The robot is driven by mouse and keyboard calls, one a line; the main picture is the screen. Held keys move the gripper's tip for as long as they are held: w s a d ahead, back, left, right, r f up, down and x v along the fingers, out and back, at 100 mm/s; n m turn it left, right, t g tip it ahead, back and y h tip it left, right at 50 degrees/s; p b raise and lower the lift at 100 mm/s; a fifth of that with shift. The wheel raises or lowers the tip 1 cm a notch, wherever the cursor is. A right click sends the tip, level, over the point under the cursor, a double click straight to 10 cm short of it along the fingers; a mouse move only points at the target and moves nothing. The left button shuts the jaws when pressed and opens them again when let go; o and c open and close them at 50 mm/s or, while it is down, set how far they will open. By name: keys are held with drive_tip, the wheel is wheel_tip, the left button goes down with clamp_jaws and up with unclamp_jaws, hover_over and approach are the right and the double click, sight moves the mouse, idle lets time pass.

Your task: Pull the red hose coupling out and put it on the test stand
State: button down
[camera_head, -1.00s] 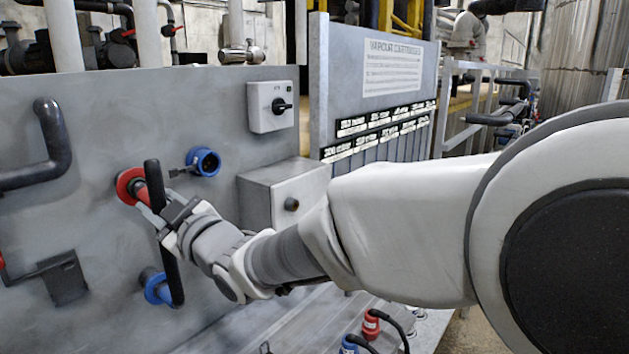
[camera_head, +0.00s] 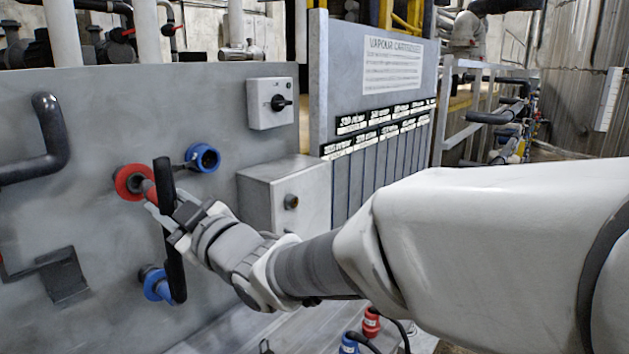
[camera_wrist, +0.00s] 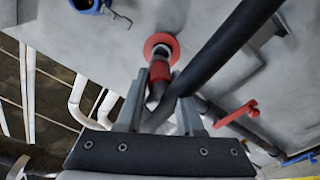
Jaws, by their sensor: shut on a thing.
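The red hose coupling (camera_wrist: 160,72) sits between the two fingers of my gripper (camera_wrist: 158,105) in the wrist view. My gripper is shut on it; in the head view my gripper (camera_head: 160,212) is at the panel, beside the black hose. The coupling (camera_head: 152,193) is in front of the red-ringed socket (camera_head: 128,183), with a grey section showing between them. I cannot tell whether its tip is still inside the socket. The black hose (camera_head: 174,262) runs down from it towards a blue coupling (camera_head: 156,284). I cannot identify the test stand with certainty.
A blue socket (camera_head: 203,158) is just right of the red one. A grey box (camera_head: 285,192) juts out right of my gripper. A black bent pipe (camera_head: 48,150) is at the left. Red (camera_head: 371,322) and blue (camera_head: 349,343) connectors with black cables stand at the bottom.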

drive_tip(key=shift+v, duration=1.15)
drive_tip(key=shift+r, duration=0.15)
